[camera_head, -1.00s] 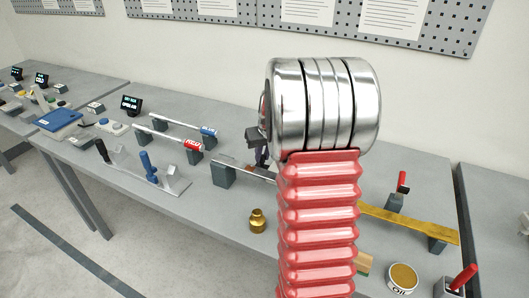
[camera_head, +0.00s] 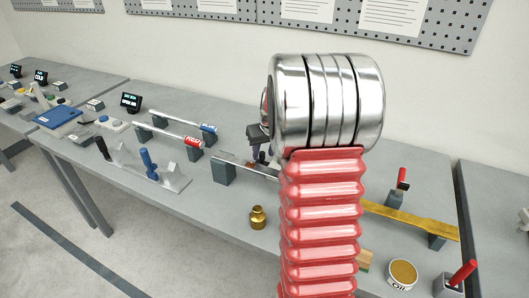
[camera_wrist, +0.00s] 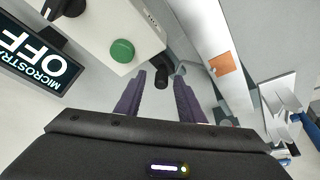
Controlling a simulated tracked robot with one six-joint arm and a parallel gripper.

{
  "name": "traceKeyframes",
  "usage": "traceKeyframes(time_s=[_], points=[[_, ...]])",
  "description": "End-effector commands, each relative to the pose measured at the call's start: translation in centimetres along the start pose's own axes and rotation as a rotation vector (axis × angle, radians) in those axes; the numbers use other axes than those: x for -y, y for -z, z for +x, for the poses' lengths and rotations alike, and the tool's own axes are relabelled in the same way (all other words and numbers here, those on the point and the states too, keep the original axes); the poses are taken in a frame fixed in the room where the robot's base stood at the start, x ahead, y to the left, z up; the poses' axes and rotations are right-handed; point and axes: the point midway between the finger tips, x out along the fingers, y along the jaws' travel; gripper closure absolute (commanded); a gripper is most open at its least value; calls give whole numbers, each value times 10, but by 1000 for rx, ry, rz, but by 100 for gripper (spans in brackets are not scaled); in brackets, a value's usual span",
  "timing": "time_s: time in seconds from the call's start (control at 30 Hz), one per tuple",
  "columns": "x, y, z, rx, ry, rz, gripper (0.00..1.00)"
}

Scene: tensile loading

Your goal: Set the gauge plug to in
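A white box (camera_wrist: 95,38) with a green button (camera_wrist: 122,51) fills the upper left of the wrist view. A small black plug-like cylinder (camera_wrist: 163,76) is at the box's near corner; I take it for the gauge plug. How deep it sits cannot be told. My gripper (camera_wrist: 159,84) points at it with two dark fingers apart, the plug between or just beyond the tips. Contact is not clear. A display (camera_wrist: 32,55) beside the box reads "MICROSTRA… OFF". In the head view my gripper (camera_head: 259,151) is partly hidden by my arm, which also hides the box.
A metal bar with an orange patch (camera_wrist: 222,64) lies right of the box in the wrist view. In the head view a brass weight (camera_head: 257,217), an oil tin (camera_head: 402,273), a brass-coloured strip (camera_head: 415,220) and red-handled clamps (camera_head: 461,275) stand on the bench.

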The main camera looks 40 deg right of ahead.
Motion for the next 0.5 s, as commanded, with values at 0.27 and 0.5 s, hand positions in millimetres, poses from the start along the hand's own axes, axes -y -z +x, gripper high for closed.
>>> traceKeyframes(time_s=[0.27, 0.5], points=[[0, 1, -28, -4, -2, 0, 65], [0, 1, -69, -4, -2, 0, 65]])
